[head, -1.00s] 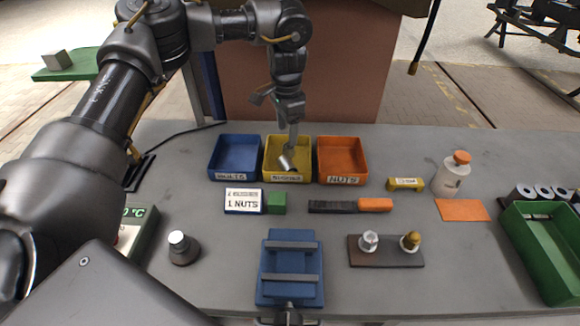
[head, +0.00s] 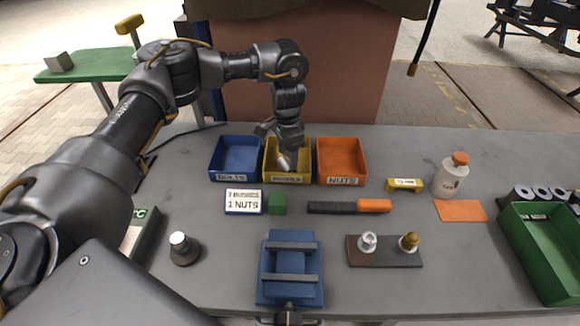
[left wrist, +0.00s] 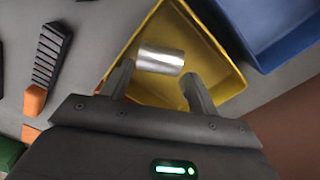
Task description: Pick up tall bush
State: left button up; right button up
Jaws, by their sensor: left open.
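The tall bush, a shiny silver cylinder (head: 285,162), lies on its side in the yellow bin (head: 307,160). In the left wrist view the bush (left wrist: 160,59) is near the far ends of my open fingers, with one finger on either side of its near end. My left gripper (left wrist: 158,76) reaches down over the yellow bin and is empty. In the head view the gripper (head: 281,150) partly hides the bin's inside. I cannot tell whether the fingers touch the bush. My right gripper is not in view.
A blue bin (head: 235,158) and an orange bin (head: 342,160) flank the yellow one closely. A green crate (head: 545,260) stands right.

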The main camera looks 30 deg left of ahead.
aim_at(283, 163)
pick_arm(q)
notch_tip(283, 163, down, 2)
jog(key=shift+a+f, duration=0.1)
jog(key=shift+f, duration=0.3)
jog(key=c, duration=0.8)
jog(key=shift+w+r, duration=0.1)
jog(key=shift+r, duration=0.1)
